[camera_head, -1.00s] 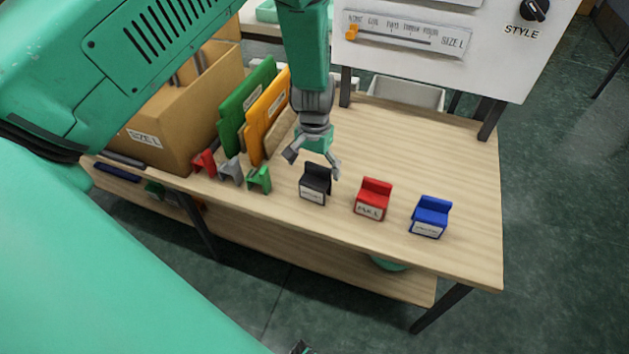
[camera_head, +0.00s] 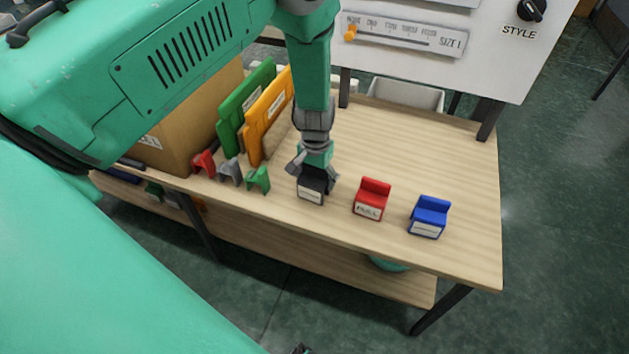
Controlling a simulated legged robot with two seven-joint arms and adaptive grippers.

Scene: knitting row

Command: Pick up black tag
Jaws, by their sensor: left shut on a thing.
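The black tag (camera_head: 312,193) stands on the wooden table near its front edge, with a white label on its front. My left gripper (camera_head: 315,178) has come down over it from above and is shut on its upper part. The gripper's fingers hide the top of the tag. The tag still appears to rest on the table. My right gripper is not in view.
A red tag (camera_head: 372,198) and a blue tag (camera_head: 429,217) stand to the right on the table (camera_head: 440,150). Small red, grey and green clips (camera_head: 258,180) stand to the left. Green and orange boards (camera_head: 266,115) and a cardboard box (camera_head: 185,130) are behind them. A white panel (camera_head: 500,60) rises at the back.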

